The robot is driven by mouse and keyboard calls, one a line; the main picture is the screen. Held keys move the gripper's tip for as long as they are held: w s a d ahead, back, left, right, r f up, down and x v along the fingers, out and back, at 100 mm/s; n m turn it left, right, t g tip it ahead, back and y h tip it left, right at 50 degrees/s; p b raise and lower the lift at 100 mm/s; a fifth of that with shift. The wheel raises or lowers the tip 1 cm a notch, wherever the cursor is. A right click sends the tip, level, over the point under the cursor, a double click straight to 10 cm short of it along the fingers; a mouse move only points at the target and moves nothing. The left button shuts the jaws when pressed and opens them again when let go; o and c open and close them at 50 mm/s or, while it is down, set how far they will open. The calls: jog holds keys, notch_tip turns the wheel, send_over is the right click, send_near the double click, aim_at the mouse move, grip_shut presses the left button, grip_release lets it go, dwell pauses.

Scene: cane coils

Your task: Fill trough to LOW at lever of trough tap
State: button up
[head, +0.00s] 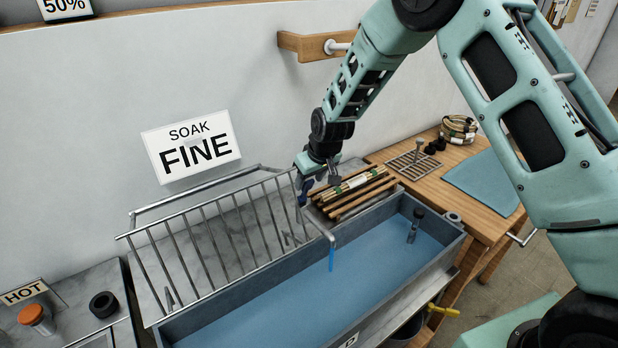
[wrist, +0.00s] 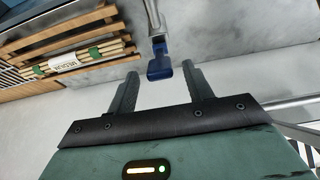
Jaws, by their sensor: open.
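The grey trough (head: 458,248) holds blue water (head: 330,290); no LOW mark is readable. The trough tap (head: 318,222) is a bent metal pipe over the back edge, with a blue stream (head: 332,258) below its spout. Its blue lever (wrist: 160,66) shows in the wrist view, between and slightly beyond my fingertips. In the head view the lever (head: 302,195) is small and partly covered by my gripper (head: 318,184). My gripper is open, with its fingers on either side of the lever; contact is not clear.
A slatted wooden rack (head: 352,204) with a labelled cane bundle (head: 352,184) stands right beside my gripper. A metal rail rack (head: 205,245) is to the left. A dark post (head: 415,225) stands in the trough. A yellow handle (head: 442,309) sticks out below.

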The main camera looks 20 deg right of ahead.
jog(key=shift+x, duration=0.8)
